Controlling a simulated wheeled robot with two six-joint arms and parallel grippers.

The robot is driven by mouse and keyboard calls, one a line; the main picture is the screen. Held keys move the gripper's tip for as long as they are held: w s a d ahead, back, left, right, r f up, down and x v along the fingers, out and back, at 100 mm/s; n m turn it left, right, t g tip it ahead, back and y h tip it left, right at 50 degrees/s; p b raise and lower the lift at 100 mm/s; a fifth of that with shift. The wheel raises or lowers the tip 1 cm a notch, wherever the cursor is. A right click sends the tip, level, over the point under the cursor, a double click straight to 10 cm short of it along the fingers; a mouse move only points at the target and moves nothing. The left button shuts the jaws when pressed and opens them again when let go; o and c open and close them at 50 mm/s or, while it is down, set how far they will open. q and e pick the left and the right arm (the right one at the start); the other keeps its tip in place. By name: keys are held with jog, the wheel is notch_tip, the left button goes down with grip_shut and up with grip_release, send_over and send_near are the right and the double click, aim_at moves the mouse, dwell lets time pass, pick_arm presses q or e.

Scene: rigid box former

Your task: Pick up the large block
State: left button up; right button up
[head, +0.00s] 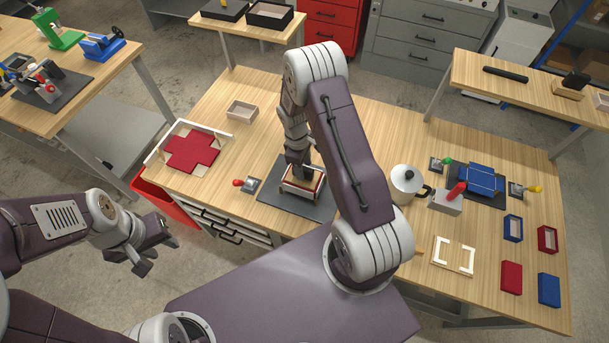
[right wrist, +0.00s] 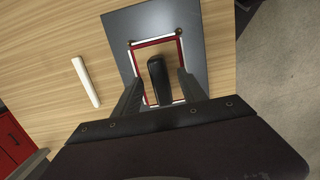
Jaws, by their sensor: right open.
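A wooden block with an upright black handle sits inside a red-walled box with a white rim (head: 302,183) on a dark mat. I take it to be the large block; in the right wrist view its black handle (right wrist: 158,78) stands in the middle of the red frame (right wrist: 136,60). My right gripper (head: 299,168) is directly above the box, pointing down. In the right wrist view its two fingers (right wrist: 160,92) are apart, one on each side of the handle, with gaps visible. My left gripper (head: 150,256) hangs at the lower left, off the table, fingers apart and empty.
A red cross-shaped sheet (head: 192,152) lies in a white frame at left. A small tray (head: 242,110) stands behind it. A red-knobbed lever (head: 247,184) is beside the mat (head: 290,203).

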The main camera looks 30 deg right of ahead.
jog(key=shift+w+a+f, duration=0.1)
jog(key=shift+w+f, duration=0.05)
jog(key=shift+f, duration=0.5)
jog(key=shift+w+a+f, duration=0.1)
jog(key=shift+f, duration=0.5)
jog(key=shift+s+d, duration=0.15)
jog(key=shift+c, duration=0.6)
jog(key=shift+d, duration=0.1)
jog(key=c, duration=0.6)
jog(key=shift+s, duration=0.1)
grip_shut()
